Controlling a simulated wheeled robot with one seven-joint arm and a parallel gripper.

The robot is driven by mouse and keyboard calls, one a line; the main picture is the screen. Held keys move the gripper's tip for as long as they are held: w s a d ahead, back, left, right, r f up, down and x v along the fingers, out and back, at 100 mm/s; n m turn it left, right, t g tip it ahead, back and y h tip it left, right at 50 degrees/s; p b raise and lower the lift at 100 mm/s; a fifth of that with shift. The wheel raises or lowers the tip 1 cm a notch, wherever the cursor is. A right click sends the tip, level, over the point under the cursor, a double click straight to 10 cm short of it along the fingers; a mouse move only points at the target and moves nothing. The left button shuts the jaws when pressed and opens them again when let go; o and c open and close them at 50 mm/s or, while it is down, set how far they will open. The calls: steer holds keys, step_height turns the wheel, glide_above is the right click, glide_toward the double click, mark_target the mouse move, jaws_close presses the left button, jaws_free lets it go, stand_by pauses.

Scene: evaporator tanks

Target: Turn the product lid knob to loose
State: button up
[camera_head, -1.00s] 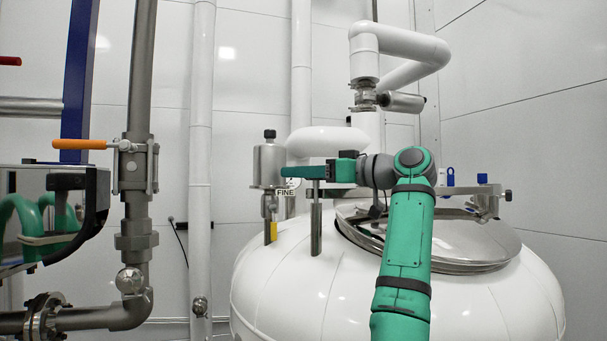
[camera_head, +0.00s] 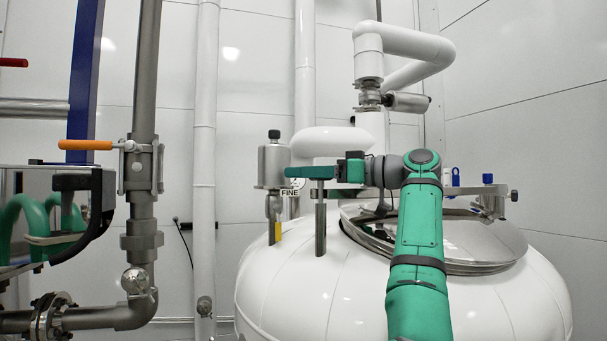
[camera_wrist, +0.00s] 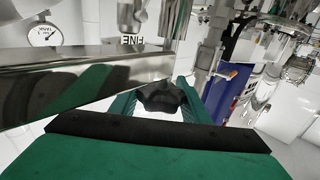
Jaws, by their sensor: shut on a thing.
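The black lid knob (camera_wrist: 160,97) sits between the green fingers of my gripper (camera_wrist: 162,103) in the wrist view. My gripper is shut on it. In the head view my gripper (camera_head: 305,172) points left, level, above an upright steel post (camera_head: 320,222) on the white tank (camera_head: 310,300). The knob is hidden there behind the fingers. A wide steel bar (camera_wrist: 70,82) runs close along the left of the fingers in the wrist view. The round steel lid (camera_head: 480,243) lies on top of the tank, partly covered by my arm.
A steel cylinder fitting (camera_head: 272,166) with a "FINE" label (camera_head: 290,193) stands just left of my fingers. A bracket with a side knob (camera_head: 513,196) is right of my arm. Steel pipework with an orange valve handle (camera_head: 85,145) is at the left.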

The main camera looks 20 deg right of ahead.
steer(key=shift+w+a, duration=0.1)
steer(key=o, duration=1)
steer(key=shift+f, duration=0.1)
steer(key=v, duration=1.1)
steer(key=shift+s, duration=0.25)
steer(key=shift+w, duration=0.15)
